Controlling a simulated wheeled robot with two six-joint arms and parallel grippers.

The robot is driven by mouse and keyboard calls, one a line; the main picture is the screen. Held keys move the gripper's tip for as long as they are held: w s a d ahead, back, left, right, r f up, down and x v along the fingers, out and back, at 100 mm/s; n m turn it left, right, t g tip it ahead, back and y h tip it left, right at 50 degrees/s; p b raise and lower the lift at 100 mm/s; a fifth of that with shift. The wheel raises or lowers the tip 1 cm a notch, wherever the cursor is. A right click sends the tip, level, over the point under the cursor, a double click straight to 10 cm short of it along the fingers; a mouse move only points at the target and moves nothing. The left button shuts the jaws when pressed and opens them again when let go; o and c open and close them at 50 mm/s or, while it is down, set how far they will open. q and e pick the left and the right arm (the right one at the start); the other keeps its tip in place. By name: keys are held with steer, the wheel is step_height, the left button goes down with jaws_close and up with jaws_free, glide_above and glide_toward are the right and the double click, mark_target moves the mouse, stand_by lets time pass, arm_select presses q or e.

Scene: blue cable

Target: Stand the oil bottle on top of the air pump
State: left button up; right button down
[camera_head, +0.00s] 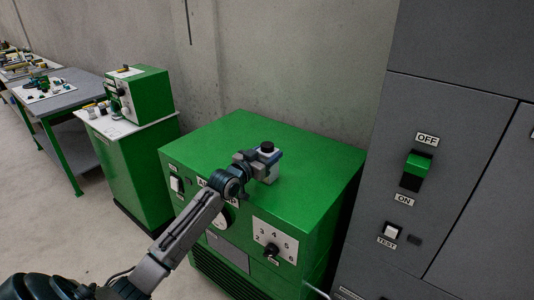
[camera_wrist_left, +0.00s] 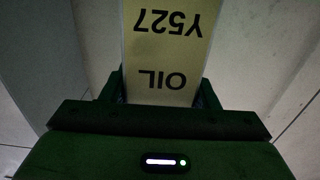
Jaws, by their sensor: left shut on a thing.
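The oil bottle (camera_head: 268,167) is a small pale container with a black cap, upright over the green top in the head view. In the left wrist view its pale label (camera_wrist_left: 165,50) reads "OIL" and "Y527" upside down. My left gripper (camera_head: 259,163) is shut on the bottle from its left side and hides part of it. The air pump (camera_head: 225,140) appears to be the big green cabinet below, with a flat top and a front dial; its name label is mostly hidden by my arm. I cannot tell whether the bottle's base touches the top. My right gripper is not in view.
A grey electrical cabinet (camera_head: 460,130) with a green OFF/ON switch stands to the right. A concrete wall (camera_head: 300,60) is behind. A smaller green cabinet (camera_head: 140,165) and a workbench (camera_head: 60,95) with parts are at the left. The rest of the green top is clear.

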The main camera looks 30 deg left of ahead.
arm_select(q)
steer(key=o, duration=0.8)
steer(key=shift+f, duration=0.1)
steer(key=o, duration=0.4)
steer(key=shift+o, duration=0.2)
steer(key=shift+s, duration=0.25)
steer(key=s, duration=1.1)
steer(key=shift+s+a, duration=0.25)
steer(key=shift+a, duration=0.2)
